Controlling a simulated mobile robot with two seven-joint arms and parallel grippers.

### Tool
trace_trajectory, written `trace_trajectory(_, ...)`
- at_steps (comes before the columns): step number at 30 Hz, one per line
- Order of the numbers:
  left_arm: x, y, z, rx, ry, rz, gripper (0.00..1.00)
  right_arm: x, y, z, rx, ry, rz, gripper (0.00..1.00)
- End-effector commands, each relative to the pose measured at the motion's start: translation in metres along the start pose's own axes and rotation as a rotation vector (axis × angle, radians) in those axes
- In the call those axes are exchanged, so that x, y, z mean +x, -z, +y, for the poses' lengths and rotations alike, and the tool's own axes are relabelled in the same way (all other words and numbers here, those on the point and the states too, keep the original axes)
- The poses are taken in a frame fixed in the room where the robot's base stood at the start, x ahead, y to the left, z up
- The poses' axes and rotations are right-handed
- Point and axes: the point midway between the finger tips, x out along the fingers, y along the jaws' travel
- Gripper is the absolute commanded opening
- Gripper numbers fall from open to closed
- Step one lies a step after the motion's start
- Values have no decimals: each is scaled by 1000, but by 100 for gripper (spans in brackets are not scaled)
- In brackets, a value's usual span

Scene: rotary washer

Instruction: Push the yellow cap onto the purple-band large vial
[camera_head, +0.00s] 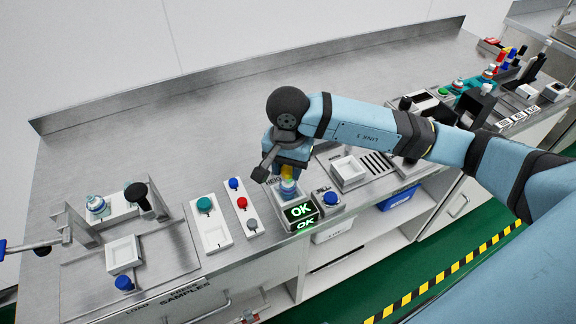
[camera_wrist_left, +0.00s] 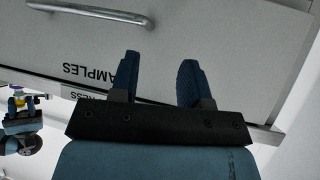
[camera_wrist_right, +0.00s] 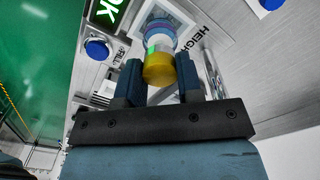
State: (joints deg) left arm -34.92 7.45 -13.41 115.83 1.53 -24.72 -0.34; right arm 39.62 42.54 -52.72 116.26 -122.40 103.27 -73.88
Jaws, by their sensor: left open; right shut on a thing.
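The yellow cap (camera_wrist_right: 158,70) is between the fingers of my right gripper (camera_wrist_right: 160,64), which is shut on it. It also shows in the head view (camera_head: 287,173), under the gripper. The large vial (camera_wrist_right: 160,35), clear blue with a purple band, stands upright on the small station directly beneath the cap; it shows in the head view too (camera_head: 288,190). The cap lines up with the vial's top and overlaps it in view; I cannot tell how far it is seated. My left gripper (camera_wrist_left: 158,75) is open and empty before a cabinet front.
A green OK display (camera_head: 300,211) and a blue button (camera_head: 331,198) stand beside the vial. Panels with coloured buttons (camera_head: 241,203) lie to the left. A press station (camera_head: 122,253) with another vial (camera_head: 97,205) is farther left. The back of the counter is clear.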

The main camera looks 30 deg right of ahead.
Motion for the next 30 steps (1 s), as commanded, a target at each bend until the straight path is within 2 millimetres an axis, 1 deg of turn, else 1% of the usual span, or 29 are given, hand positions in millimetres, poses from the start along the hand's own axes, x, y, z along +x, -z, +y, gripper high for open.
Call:
trace_trajectory(8, 0, 1, 0, -1, 0, 3, 43, -1, 0, 0, 0, 0, 0, 13)
trace_trajectory(18, 1, 0, 0, -1, 0, 4, 43, -8, 0, 0, 0, 0, 0, 13)
trace_trajectory(30, 2, -3, 0, -1, 0, 2, 43, -8, 0, 0, 0, 0, 0, 13)
